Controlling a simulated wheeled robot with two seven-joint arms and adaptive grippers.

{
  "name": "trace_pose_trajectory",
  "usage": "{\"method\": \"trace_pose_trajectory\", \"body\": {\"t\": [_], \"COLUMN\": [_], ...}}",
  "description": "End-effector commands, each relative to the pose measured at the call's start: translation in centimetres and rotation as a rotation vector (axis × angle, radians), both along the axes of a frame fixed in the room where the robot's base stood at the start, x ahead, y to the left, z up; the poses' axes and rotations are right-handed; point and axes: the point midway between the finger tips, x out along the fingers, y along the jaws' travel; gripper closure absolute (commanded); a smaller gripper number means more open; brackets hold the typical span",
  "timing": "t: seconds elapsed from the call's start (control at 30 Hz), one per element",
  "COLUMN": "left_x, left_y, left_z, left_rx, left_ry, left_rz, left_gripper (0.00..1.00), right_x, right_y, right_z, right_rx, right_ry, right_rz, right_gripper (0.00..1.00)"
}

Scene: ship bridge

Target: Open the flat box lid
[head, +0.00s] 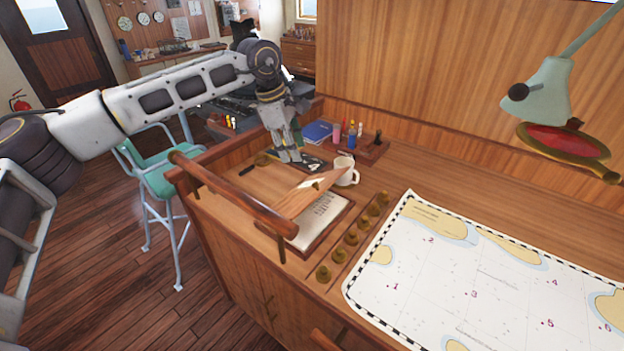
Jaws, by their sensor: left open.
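The flat box (323,236) lies on the wooden chart desk, behind the front rail. Its wooden lid (296,203) stands tilted up at an angle, and a printed sheet (320,214) shows inside the box. My left gripper (291,158) points down just beyond the lid, near the far end of the desk. It is open, and nothing shows between its fingers. I cannot tell whether a finger touches the lid. My right gripper is not in view.
A white mug (346,171) stands close to the lid's right side. A row of brass weights (351,237) lines the box's right. A large chart (470,275) covers the desk's right. A wooden rail (232,194) runs along the left edge. A lamp (540,95) hangs at upper right.

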Motion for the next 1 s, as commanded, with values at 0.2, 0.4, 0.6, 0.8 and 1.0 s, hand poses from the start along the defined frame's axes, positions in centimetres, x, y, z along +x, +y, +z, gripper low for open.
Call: {"method": "trace_pose_trajectory", "body": {"t": [0.2,0.4,0.6,0.8,1.0], "left_x": [-0.2,-0.1,0.0,0.1,0.2], "left_y": [-0.6,-1.0,-1.2,-1.4,-1.6], "left_z": [0.1,0.1,0.2,0.3,0.4], "left_rx": [0.007,0.015,0.025,0.039,0.056], "left_ry": [-0.046,-0.093,-0.138,-0.186,-0.234], "left_rz": [-0.173,-0.327,-0.478,-0.626,-0.773], "left_gripper": [0.59,0.59,0.59,0.59,0.59], "right_x": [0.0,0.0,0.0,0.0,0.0], "right_y": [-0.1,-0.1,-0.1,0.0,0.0], "right_z": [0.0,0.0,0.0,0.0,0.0], "right_rx": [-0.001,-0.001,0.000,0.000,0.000], "right_ry": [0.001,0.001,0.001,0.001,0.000], "right_rz": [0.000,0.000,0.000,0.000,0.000], "right_gripper": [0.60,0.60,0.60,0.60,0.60]}}
